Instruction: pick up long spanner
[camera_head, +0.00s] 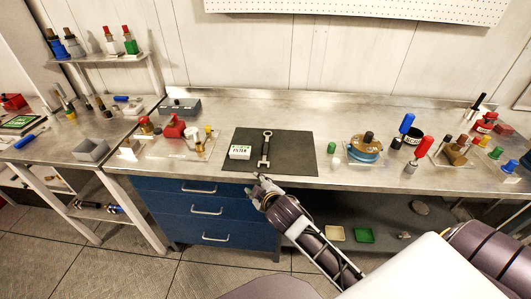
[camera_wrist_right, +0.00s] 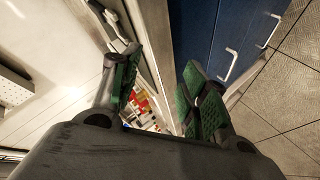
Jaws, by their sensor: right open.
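The long spanner (camera_head: 266,148) is dark with a bright ring end. It lies lengthwise on a dark mat (camera_head: 296,150) on the steel workbench, its ring end to the back. My right gripper (camera_head: 259,180) is at the bench's front edge, just in front of the spanner's near end, and looks apart from it. In the right wrist view its green-padded fingers (camera_wrist_right: 158,82) are spread with nothing between them. My left gripper does not show.
A white filter box (camera_head: 240,152) sits on the mat left of the spanner. A tray with a red part (camera_head: 173,128) stands further left, and a blue round assembly (camera_head: 365,149) to the right. Blue drawers (camera_head: 207,210) are below the bench edge.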

